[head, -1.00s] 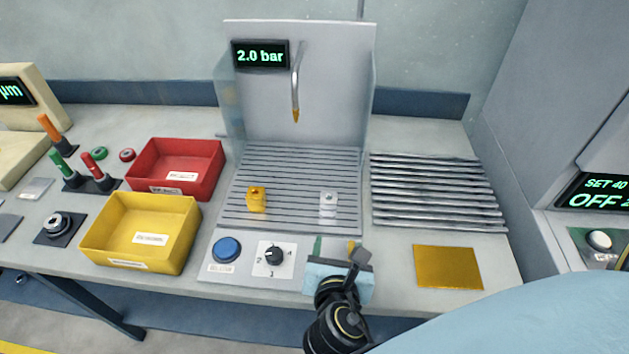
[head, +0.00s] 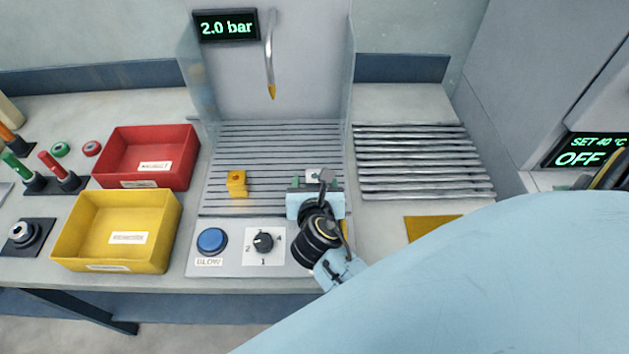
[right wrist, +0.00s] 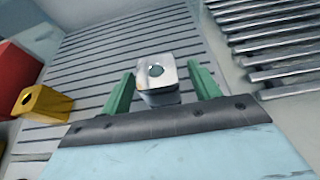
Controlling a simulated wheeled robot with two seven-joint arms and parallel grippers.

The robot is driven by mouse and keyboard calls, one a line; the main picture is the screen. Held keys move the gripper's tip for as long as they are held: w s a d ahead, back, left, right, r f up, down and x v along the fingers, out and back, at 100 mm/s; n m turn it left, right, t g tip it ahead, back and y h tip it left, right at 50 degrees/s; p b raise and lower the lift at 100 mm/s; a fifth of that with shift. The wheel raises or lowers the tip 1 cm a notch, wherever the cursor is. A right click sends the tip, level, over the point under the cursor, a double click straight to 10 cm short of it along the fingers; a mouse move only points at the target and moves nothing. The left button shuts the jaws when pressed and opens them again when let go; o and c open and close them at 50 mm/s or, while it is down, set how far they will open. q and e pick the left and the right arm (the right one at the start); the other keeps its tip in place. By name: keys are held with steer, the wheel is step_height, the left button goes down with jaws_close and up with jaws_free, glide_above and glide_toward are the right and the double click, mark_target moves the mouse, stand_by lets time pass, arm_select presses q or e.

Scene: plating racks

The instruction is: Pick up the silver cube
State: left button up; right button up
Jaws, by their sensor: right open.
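The silver cube (right wrist: 156,75), with a round hole in its top, sits on the ribbed grey plate (right wrist: 110,50). In the head view the silver cube (head: 313,176) shows just beyond my right gripper (head: 315,183), which covers part of it. In the right wrist view my right gripper (right wrist: 160,92) is open, its green fingers to either side of the cube, with gaps on both sides. Whether the fingers are low enough to be level with the cube is hard to tell. My left gripper is not in view.
A gold cube (head: 237,183) sits on the ribbed plate to the left, also in the right wrist view (right wrist: 42,103). A nozzle (head: 271,70) hangs above the plate. Red (head: 150,176) and yellow (head: 80,257) bins stand left. A slatted rack (head: 425,160) lies right.

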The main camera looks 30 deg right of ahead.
steer(key=shift+x, duration=1.1)
steer(key=c, duration=1.2)
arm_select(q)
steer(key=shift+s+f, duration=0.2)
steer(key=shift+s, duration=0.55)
arm_select(e)
steer(key=shift+w+r, duration=0.1)
jaws_close()
